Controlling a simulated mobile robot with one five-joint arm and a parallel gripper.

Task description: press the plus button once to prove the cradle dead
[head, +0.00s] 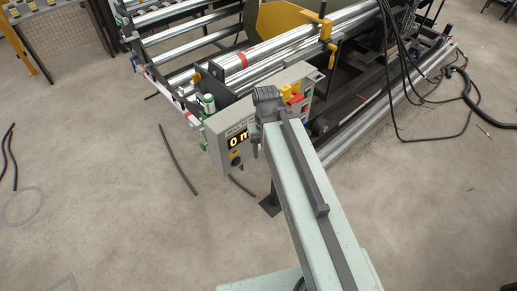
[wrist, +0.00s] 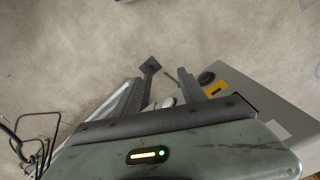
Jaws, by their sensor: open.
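The grey control box (head: 222,128) stands at the end of the roller frame. Its front display (head: 239,139) reads "0 m" in amber. A yellow label (head: 235,153) and a dark round knob (head: 237,162) sit below the display. I cannot make out the plus button; my arm covers the right part of the front. My gripper (wrist: 160,88) is open and empty in the wrist view, pointing down beside the box (wrist: 262,98). The box's yellow label (wrist: 215,88) and black knob (wrist: 206,77) show just right of the right finger. Contact cannot be told.
Yellow and red parts (head: 296,97) sit on the box's right side. The cradle's steel rollers (head: 260,58) and yellow bracket (head: 326,28) lie behind. Black cables (head: 402,60) hang at the right. A dark foot plate (head: 270,205) stands below the box. The concrete floor at left is mostly clear.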

